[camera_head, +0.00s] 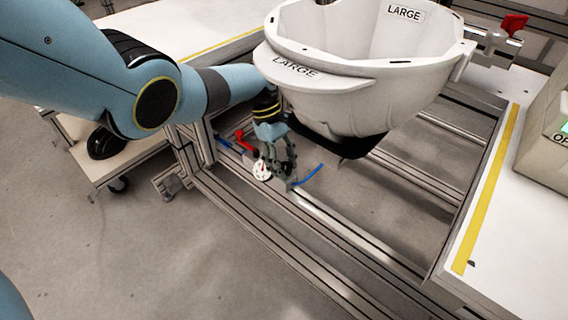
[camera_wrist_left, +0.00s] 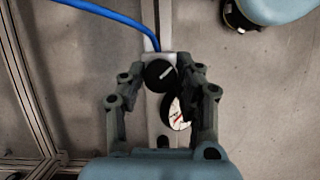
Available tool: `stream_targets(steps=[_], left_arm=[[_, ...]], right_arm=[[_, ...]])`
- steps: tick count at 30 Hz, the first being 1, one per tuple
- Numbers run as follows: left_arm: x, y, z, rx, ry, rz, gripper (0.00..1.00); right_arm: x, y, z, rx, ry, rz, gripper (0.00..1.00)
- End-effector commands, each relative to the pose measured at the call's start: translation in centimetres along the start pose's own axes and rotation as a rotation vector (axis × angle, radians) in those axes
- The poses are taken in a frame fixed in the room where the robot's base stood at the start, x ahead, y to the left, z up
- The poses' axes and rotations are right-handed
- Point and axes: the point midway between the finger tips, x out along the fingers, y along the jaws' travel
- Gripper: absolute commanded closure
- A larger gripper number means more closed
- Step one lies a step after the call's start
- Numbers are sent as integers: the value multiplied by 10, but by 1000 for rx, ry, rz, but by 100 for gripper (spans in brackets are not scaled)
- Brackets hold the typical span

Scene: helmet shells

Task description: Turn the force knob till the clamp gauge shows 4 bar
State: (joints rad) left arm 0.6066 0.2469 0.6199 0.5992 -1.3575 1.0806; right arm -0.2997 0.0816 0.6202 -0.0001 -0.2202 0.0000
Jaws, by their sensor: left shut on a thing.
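The black force knob (camera_wrist_left: 161,75) with a pale line across its top sits between the fingertips of my left gripper (camera_wrist_left: 160,74) in the left wrist view. The left gripper (camera_head: 281,174) is shut on the knob; in the head view its fingers hide the knob. The clamp gauge (camera_wrist_left: 178,114), a white dial with a red mark, is right beside the knob and partly covered by a finger. The gauge also shows in the head view (camera_head: 261,171), left of the fingers. Its reading is too small to tell. My right gripper is not in view.
A white helmet shell (camera_head: 340,95) marked LARGE hangs over the rail frame (camera_head: 330,222), just right of my gripper. A blue hose (camera_wrist_left: 110,15) runs to the knob's block. A red-handled clamp (camera_head: 245,142) is behind the gripper; another red handle (camera_head: 514,24) is at top right.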

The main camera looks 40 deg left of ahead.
Motion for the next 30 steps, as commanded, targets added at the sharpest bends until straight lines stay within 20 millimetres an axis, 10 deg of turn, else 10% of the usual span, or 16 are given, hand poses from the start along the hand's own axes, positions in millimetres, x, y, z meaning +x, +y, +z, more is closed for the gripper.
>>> stream_targets(steps=[11, 12, 16, 30], left_arm=[[1, 0, 0, 3, 1, -2, 100], [1, 0, 0, 2, 0, -2, 64], [0, 0, 0, 2, 0, -1, 47], [-17, 0, -2, 3, 2, 2, 45]], right_arm=[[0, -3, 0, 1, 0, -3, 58], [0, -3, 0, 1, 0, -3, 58], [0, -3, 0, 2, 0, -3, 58], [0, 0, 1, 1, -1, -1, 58]])
